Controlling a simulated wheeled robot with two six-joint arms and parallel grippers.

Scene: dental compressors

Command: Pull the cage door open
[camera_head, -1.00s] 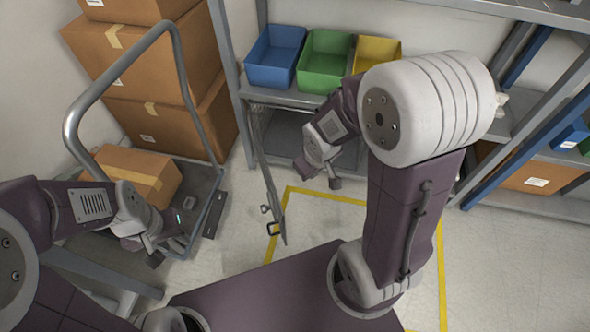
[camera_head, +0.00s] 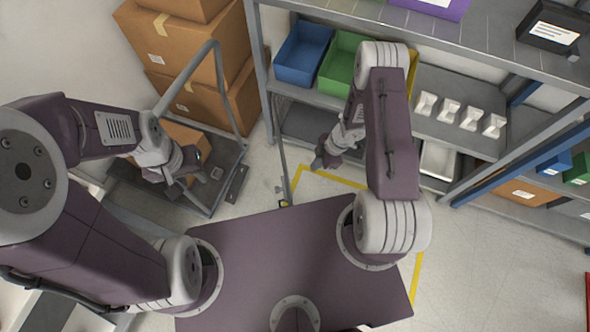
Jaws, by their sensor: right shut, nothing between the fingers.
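The cage door (camera_head: 282,160) shows as a thin grey panel, nearly edge-on. It stands out from the front of the shelf rack, below the blue bin, and its near end has a small dark and yellow fitting (camera_head: 284,204). My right gripper (camera_head: 318,164) is shut and empty, to the right of the door and apart from it in the picture. My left gripper (camera_head: 204,175) is left of the door, over the trolley; its fingers are too small to tell open from shut. The inside of the lower bay is mostly hidden.
A trolley (camera_head: 237,162) with a cardboard box stands at the left, with stacked boxes (camera_head: 185,45) behind. Blue (camera_head: 303,52) and green (camera_head: 338,62) bins and several small white items sit on the rack. Floor inside the yellow line (camera_head: 330,176) is clear.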

